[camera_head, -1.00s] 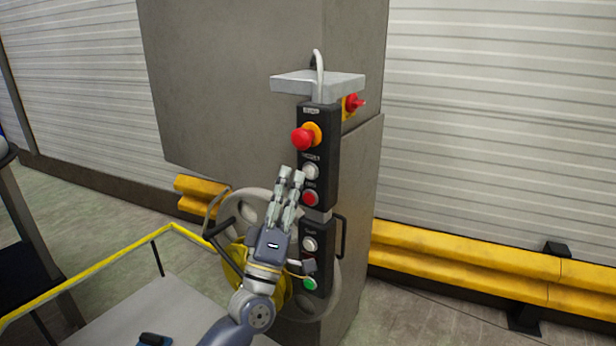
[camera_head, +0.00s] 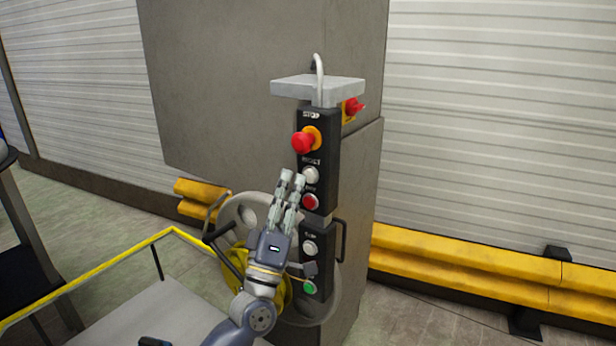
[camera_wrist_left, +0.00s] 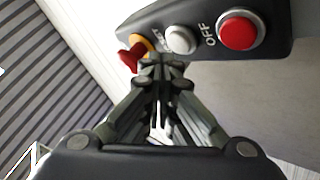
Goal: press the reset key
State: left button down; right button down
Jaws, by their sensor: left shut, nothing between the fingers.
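The reset key is a white round button (camera_head: 311,175) on the upper black control box (camera_head: 318,150), below the red stop knob and above a red button. In the left wrist view the white button (camera_wrist_left: 181,40) is just beyond the fingertips, its label partly hidden. My left gripper (camera_head: 292,178) is shut and empty, its fingertips just left of the white button in the head view. In the wrist view the fingertips (camera_wrist_left: 161,66) sit below and left of the button. I cannot tell whether they touch it. My right gripper is in neither view.
The red stop knob (camera_head: 303,142) is above the key, close to the fingers in the wrist view. The red OFF button (camera_wrist_left: 238,32) lies beside it. A lower box has a white button (camera_head: 310,248) and a green button (camera_head: 309,288).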

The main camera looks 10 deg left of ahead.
pick_arm(q)
jog(key=shift+w, duration=0.2)
dwell(0.4)
jog(key=shift+w+d, duration=0.15)
jog(key=shift+w, duration=0.1)
jog(key=shift+w+d+b, duration=0.15)
jog(key=shift+w+b, duration=0.2)
dwell(0.7)
jog(key=shift+s, duration=0.1)
jog(key=shift+s+a+p, duration=0.3)
jog(key=shift+s, duration=0.4)
jog(key=shift+s, duration=0.1)
jog(key=s, duration=0.1)
jog(key=s+a+p, duration=0.1)
jog(key=s, duration=0.2)
jog(key=shift+s+a+p, duration=0.25)
jog(key=shift+a+p, duration=0.05)
jog(key=shift+a, duration=0.05)
